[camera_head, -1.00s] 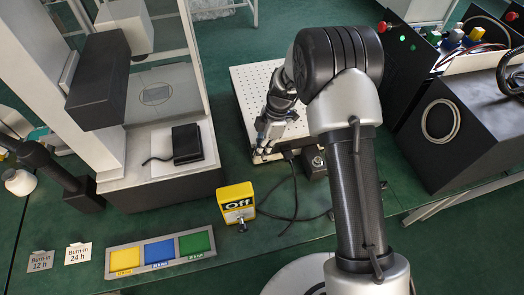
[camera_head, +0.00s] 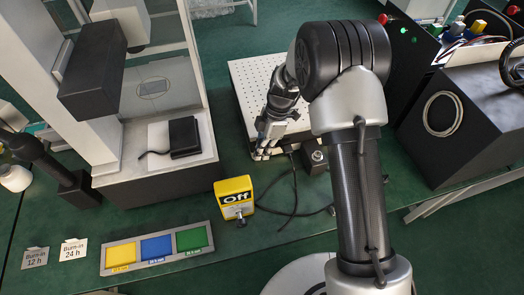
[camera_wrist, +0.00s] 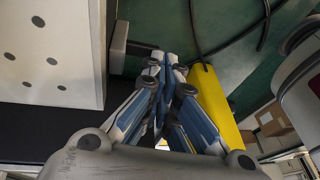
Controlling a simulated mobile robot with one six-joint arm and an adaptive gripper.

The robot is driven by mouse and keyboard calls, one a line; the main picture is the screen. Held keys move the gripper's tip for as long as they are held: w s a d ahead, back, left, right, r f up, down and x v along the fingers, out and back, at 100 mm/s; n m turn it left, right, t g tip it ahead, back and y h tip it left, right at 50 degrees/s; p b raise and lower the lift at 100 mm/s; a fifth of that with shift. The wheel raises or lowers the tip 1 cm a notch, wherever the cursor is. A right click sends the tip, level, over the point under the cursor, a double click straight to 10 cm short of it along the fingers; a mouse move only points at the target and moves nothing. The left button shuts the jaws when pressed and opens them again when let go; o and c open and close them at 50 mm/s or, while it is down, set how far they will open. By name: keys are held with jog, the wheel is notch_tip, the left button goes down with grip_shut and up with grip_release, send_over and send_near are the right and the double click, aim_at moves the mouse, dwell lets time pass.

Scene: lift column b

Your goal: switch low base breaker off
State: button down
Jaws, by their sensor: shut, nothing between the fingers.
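A yellow box marked "Off" (camera_head: 234,187), with a dark, knobbed lever (camera_head: 240,219) at its front, stands on the green bench. A small dark box with a round metal knob (camera_head: 316,157) stands to its upper right. I cannot tell for sure which one is the low base breaker. My gripper (camera_head: 262,154) is at the front edge of the white perforated board, left of the small dark box and apart from the yellow one. In the wrist view my gripper (camera_wrist: 165,62) is shut and empty, with a yellow surface (camera_wrist: 216,105) to the right behind its fingers.
The white perforated board (camera_head: 246,82) lies behind my gripper. A black cable (camera_head: 291,195) runs over the bench beside the yellow box. A tray with yellow, blue and green pads (camera_head: 213,242) lies at front left. A tall machine (camera_head: 150,180) stands left, a black unit (camera_head: 455,135) right.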

jog(key=shift+s+d+f+b, duration=0.15)
jog(key=shift+s+f+b, duration=0.25)
jog(key=shift+f+b, duration=0.15)
jog(key=shift+w, duration=0.1)
jog(key=shift+w+a+r, duration=0.25)
jog(key=shift+w+r, duration=0.05)
jog(key=shift+w, duration=0.35)
